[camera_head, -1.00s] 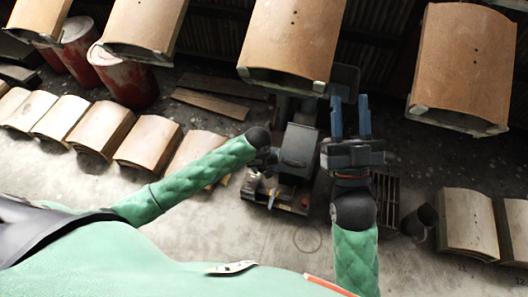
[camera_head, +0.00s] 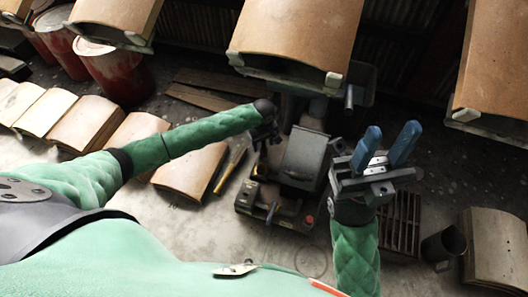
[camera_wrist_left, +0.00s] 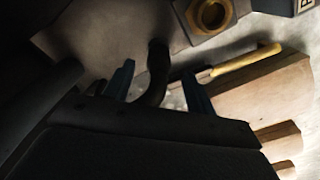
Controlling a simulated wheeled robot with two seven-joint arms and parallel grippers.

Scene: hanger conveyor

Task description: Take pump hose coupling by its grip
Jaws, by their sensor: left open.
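My left gripper (camera_wrist_left: 158,69) is open, with a blue finger on each side of a dark curved piece (camera_wrist_left: 157,78), which could be the coupling's grip. I cannot tell whether either finger touches it. A brass hexagonal ring (camera_wrist_left: 211,14) sits in a grey part near the top of the left wrist view. In the head view, the left gripper (camera_head: 262,146) is small and dark, beside the grey pump-like machine (camera_head: 303,158), and its fingers are not clear. My right gripper (camera_head: 388,145) is open and empty, right of the machine, its blue fingers spread.
A yellow-handled tool (camera_wrist_left: 246,62) lies near the left gripper. Curved brown panels (camera_head: 185,170) line the floor at left, and larger ones (camera_head: 297,35) hang overhead. Red drums (camera_head: 115,72) stand at upper left. A dark grate (camera_head: 402,222) and dark bucket (camera_head: 443,245) are at right.

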